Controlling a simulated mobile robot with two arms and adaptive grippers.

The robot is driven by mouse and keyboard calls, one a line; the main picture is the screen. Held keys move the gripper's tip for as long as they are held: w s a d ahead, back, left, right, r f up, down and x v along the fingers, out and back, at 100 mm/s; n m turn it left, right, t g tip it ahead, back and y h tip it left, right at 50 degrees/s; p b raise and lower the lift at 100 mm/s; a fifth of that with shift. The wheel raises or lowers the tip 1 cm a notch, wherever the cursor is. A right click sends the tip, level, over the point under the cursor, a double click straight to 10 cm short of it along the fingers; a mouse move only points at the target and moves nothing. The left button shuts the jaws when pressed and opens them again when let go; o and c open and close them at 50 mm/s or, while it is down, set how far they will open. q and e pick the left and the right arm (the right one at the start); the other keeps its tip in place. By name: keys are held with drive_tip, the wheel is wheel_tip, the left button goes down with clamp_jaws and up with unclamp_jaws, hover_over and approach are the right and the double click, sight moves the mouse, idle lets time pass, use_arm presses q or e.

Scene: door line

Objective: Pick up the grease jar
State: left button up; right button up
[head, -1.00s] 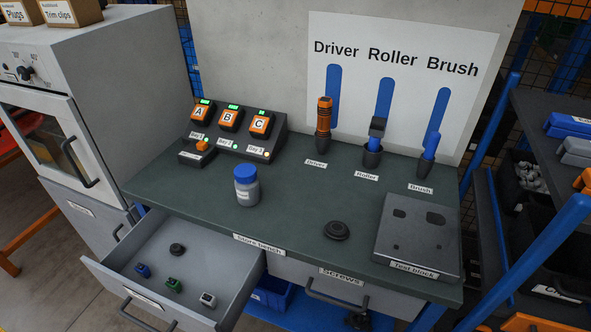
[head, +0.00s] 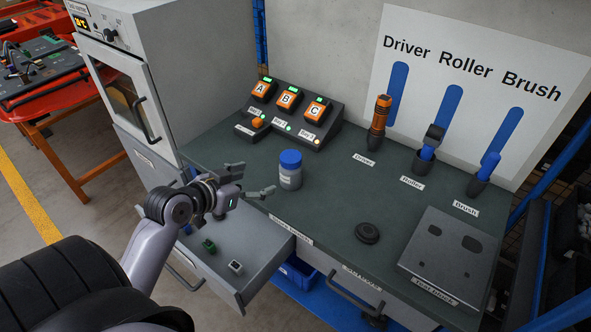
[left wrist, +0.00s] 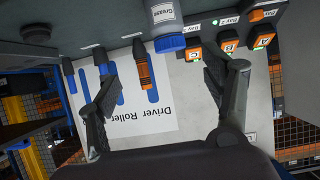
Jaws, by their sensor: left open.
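The grease jar (head: 290,177) is a grey jar with a blue lid. It stands upright on the dark green bench top, near the front edge behind the open drawer. It also shows in the left wrist view (left wrist: 166,16), with its "Grease" label readable, at the top centre. My left gripper (head: 252,179) is open and empty, to the left of the jar and apart from it, above the open drawer. Its spread fingers show in the left wrist view (left wrist: 160,75), with the jar beyond the gap between them. My right gripper is not in view.
The open drawer (head: 262,268) holds small parts. Behind the jar stands a charger (head: 300,125) with units A, B and C. A black round cap (head: 367,233) and the test block (head: 445,255) lie to the right. Driver, roller and brush stand in holders at the back.

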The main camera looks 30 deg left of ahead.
use_arm(q)
wheel_tip(320, 180, up, 3)
drive_tip(key=w+a+t, duration=0.1)
drive_tip(key=p, duration=0.3)
approach(291, 156)
drive_tip(key=w, duration=0.4)
drive_tip(key=shift+s+f+p+x, duration=0.1)
drive_tip(key=shift+f+p+x, duration=0.15)
drive_tip(key=shift+x, duration=0.8)
drive_tip(key=shift+s+f+p+x, duration=0.1)
drive_tip(key=shift+f+p+x, duration=0.15)
drive_tip(key=shift+x, duration=0.8)
drive_tip(key=shift+s+f+p+x, duration=0.15)
drive_tip(key=shift+p+x, duration=0.2)
drive_tip(key=shift+x, duration=0.7)
drive_tip(key=shift+d, duration=0.15)
drive_tip(key=shift+s+f, duration=0.1)
clamp_jaws()
